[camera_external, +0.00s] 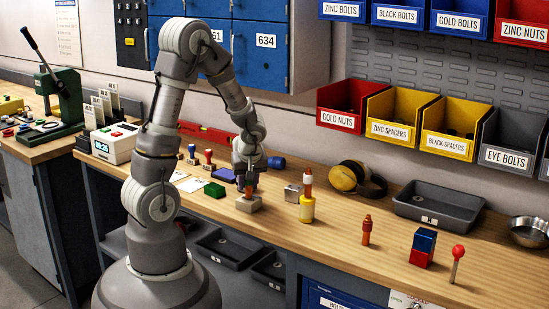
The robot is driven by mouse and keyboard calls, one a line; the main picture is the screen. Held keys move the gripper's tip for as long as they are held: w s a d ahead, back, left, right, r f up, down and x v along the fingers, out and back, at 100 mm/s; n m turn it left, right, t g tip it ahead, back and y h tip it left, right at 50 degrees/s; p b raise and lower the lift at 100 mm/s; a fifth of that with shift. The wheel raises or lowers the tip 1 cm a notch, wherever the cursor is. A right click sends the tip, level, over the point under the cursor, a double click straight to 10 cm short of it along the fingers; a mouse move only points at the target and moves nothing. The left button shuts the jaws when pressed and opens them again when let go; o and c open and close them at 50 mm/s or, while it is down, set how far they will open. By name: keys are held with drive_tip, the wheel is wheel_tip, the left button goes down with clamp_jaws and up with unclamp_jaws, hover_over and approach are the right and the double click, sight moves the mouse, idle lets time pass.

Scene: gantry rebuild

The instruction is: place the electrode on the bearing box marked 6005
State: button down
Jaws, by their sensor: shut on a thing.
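My gripper (247,184) points down over the middle of the wooden bench. It is shut on a small orange-brown piece, the electrode (249,191), mostly hidden by the fingers. Directly below is a small grey-beige box (250,204). I cannot tell whether the electrode touches its top. A second small pale grey box (293,192) stands just to the right. Any marking such as 6005 is too small to read on either box.
A yellow bottle with an orange-and-white piece above it (307,207) stands right of the boxes. An orange figure-like piece (366,230) stands farther right. A grey tray (440,205) lies behind.

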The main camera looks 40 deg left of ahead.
drive_tip(key=shift+f, duration=0.2)
drive_tip(key=c, duration=0.8)
unclamp_jaws()
drive_tip(key=shift+r, duration=0.1)
drive_tip(key=p+v, duration=0.4)
drive_tip(key=v, duration=0.8)
drive_tip(key=shift+r, duration=0.15)
